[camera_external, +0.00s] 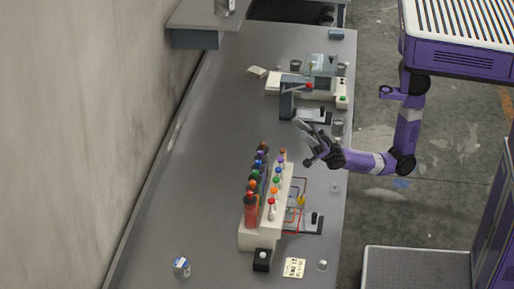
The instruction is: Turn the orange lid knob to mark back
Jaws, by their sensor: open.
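My gripper (307,138) is open and empty above the right part of the bench, reaching in from the right. It points left, beyond the far end of a pale rack (262,226) of bottles with coloured caps. Orange caps show on the rack, one in the left row (252,184) and one in the right row (274,191); my gripper is apart from both. Farther back stands a machine with a clear cover (321,64). I cannot tell which part is the orange lid knob, and no position marks are readable.
A grey stand with a red knob (309,86) is just behind my gripper. A black box with a white button (262,259), a label card (294,268) and a small blue-white container (181,267) lie in front. The left of the grey bench (200,150) is clear, beside a wall.

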